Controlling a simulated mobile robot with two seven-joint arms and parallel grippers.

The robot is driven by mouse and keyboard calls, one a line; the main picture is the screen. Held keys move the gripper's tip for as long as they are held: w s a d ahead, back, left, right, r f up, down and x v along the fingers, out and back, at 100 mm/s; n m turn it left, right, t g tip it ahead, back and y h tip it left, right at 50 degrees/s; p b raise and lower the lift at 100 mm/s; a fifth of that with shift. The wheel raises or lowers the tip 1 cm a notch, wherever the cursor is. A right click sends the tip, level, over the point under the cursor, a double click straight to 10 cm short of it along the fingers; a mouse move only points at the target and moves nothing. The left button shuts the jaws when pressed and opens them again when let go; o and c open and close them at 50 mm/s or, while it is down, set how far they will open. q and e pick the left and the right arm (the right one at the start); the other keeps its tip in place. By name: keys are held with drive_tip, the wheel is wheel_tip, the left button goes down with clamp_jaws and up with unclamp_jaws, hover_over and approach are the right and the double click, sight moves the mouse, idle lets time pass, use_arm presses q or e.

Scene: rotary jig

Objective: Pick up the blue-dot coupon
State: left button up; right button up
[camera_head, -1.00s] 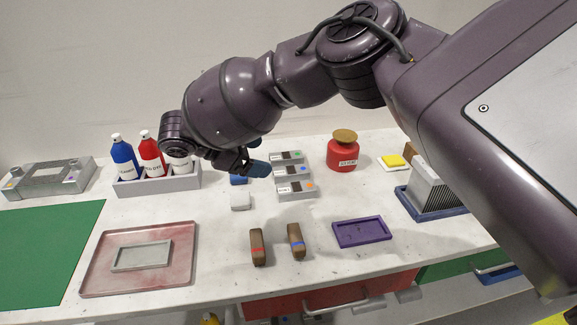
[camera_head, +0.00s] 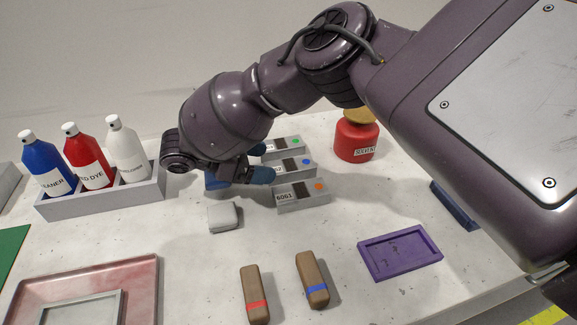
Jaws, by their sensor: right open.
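The blue-dot coupon (camera_head: 295,166) is a grey block with a blue dot on its top, in the middle of a short row of three. The green-dot coupon (camera_head: 281,144) lies behind it and the orange-dot coupon (camera_head: 302,194) in front. My right gripper (camera_head: 240,178) reaches in from the right and is open, its blue fingertips just left of the blue-dot coupon. One fingertip overlaps the coupon's left end in the picture, so I cannot tell whether they touch. My left gripper is not in view.
A small white block (camera_head: 223,217) lies just below the gripper. A grey rack (camera_head: 105,198) with three bottles stands left. A red jar (camera_head: 355,140) stands behind right. Red-banded (camera_head: 254,291) and blue-banded (camera_head: 312,279) brown blocks and a purple tray (camera_head: 400,251) lie in front.

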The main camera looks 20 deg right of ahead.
sight(286, 165)
drive_tip(key=b+x, duration=0.1)
drive_tip(key=x, duration=0.3)
drive_tip(key=shift+d+f, duration=0.25)
drive_tip(key=shift+f, duration=0.05)
drive_tip(key=shift+d+f, duration=0.1)
drive_tip(key=shift+d, duration=0.3)
drive_tip(key=shift+c, duration=0.3)
drive_tip(key=c, duration=1)
